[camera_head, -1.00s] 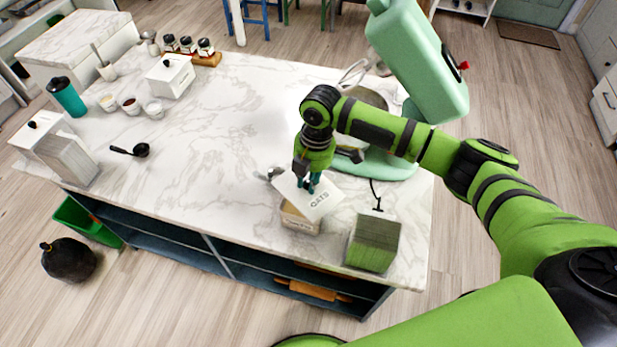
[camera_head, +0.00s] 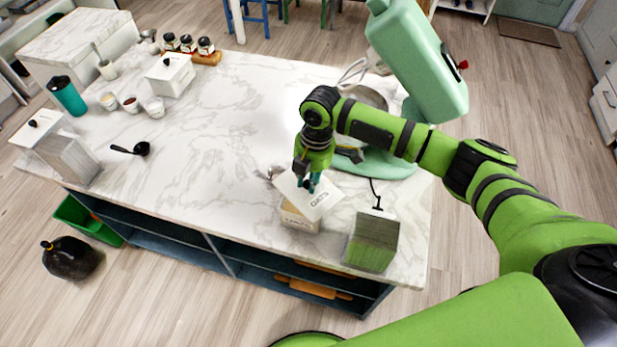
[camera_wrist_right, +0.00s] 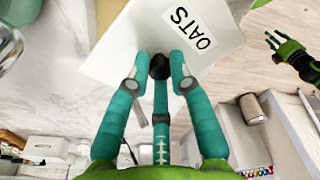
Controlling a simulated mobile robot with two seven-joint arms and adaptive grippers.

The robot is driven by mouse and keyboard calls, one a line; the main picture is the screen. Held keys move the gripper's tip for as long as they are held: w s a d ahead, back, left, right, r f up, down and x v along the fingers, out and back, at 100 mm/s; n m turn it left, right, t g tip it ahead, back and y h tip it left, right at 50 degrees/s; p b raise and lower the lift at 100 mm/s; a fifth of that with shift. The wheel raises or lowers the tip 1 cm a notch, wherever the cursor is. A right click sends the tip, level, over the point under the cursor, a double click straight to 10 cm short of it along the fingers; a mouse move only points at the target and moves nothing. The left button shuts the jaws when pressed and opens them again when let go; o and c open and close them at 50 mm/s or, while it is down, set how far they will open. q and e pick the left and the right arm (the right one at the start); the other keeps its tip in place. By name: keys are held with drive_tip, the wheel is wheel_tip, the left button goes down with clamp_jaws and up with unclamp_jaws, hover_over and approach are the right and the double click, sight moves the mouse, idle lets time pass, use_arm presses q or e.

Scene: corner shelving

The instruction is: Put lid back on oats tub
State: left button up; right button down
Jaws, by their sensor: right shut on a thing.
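My right gripper (camera_head: 311,183) is shut on the dark knob of the white lid (camera_head: 299,194), which carries an OATS label. The lid is tilted and turned out of line with the pale square oats tub (camera_head: 299,220) below it. The lid hides most of the tub's top, and I cannot tell whether they touch. The right wrist view shows the teal fingers closed around the knob (camera_wrist_right: 159,67) and the lid (camera_wrist_right: 130,45) beyond them. My left gripper (camera_wrist_right: 276,43) shows at the right of that view, empty with fingers spread.
A grey-green block-shaped thing (camera_head: 371,243) stands right of the tub near the counter's front edge. A mint stand mixer (camera_head: 425,65) is behind my right arm. A black scoop (camera_head: 138,149) lies to the left. The middle of the marble counter (camera_head: 215,150) is clear.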

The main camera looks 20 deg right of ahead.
drive_tip(key=shift+p, duration=0.35)
idle(0.5)
drive_tip(key=c, duration=0.6)
unclamp_jaws()
drive_tip(key=shift+o, duration=0.2)
drive_tip(key=shift+r+p, duration=3.55)
drive_tip(key=shift+p, duration=0.2)
clamp_jaws()
